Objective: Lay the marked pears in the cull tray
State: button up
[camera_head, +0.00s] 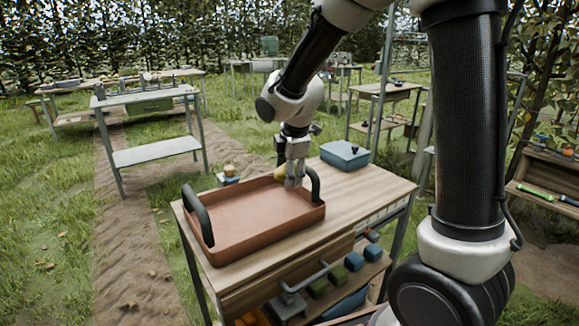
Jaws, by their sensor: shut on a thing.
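My gripper (293,178) points down over the back right part of a reddish-brown tray (258,243) with two dark handles. It is shut on a yellow pear (280,174), of which only a part shows beside the fingers. The pear is close to the tray's far rim; I cannot tell whether it touches the tray. No mark on the pear can be made out. The tray stands on a wooden-topped table (345,212), and its visible floor is bare.
Below the top are a shelf with several small blocks and a grey clamp-like tool (290,302). A grey side table (150,152) stands on the grass behind left.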

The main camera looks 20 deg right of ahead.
jog(key=shift+f, duration=3.35)
